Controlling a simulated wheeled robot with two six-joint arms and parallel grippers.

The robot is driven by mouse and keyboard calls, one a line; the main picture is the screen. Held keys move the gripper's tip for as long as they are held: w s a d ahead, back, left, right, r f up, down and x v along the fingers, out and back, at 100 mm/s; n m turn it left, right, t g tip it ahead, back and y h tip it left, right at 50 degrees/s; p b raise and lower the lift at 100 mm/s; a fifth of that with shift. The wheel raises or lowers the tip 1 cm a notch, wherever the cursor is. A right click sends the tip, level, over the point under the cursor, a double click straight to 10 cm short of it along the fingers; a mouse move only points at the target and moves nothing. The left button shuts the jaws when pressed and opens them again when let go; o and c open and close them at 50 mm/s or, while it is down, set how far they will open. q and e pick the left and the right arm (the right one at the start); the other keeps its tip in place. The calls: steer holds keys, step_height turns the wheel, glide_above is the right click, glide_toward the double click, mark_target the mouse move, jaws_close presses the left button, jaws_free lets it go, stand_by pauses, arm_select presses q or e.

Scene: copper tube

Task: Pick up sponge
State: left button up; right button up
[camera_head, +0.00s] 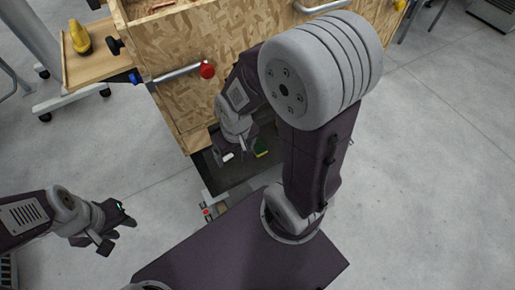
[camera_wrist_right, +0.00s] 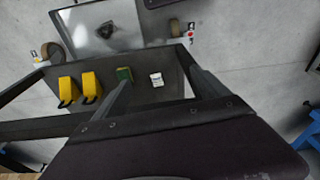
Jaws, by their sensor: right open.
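The sponge (camera_head: 261,148) is green with a yellow edge and lies in a dark open drawer low in the wooden bench. It also shows in the right wrist view (camera_wrist_right: 124,74), beyond the tip of the left-hand finger. My right gripper (camera_wrist_right: 158,66) is open over the drawer, with nothing held between its fingers. In the head view the right gripper (camera_head: 236,152) is just left of the sponge, and my arm partly covers the drawer. My left gripper (camera_head: 122,226) is away at the lower left, over bare floor; its finger opening is unclear.
A white item (camera_wrist_right: 157,79) lies beside the sponge. Two yellow tools (camera_wrist_right: 80,88) lie on its other side in the drawer. A yellow object (camera_head: 80,38) sits on a side shelf.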

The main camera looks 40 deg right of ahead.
step_height(320, 180, down, 12)
steer(key=w+m+b, duration=0.2)
steer(key=b, duration=0.9)
steer(key=m+t+b, duration=0.3)
steer(key=m+b, duration=0.4)
steer(key=m, duration=2.8)
glide_toward(258, 145)
steer(key=f+b, duration=0.1)
steer(key=w+f+b, duration=0.1)
steer(key=shift+w+a+f+h, duration=0.2)
steer(key=shift+a+f+h, duration=0.05)
steer(key=shift+f+h, duration=0.05)
steer(key=shift+w+f, duration=0.2)
steer(key=shift+f, duration=0.1)
steer(key=b+x, duration=0.2)
steer(key=x, duration=0.1)
steer(key=b+x, duration=0.2)
steer(key=shift+s+f, duration=0.1)
steer(key=shift+s, duration=0.15)
steer(key=shift+w+d, duration=0.1)
steer(key=shift+f, duration=0.2)
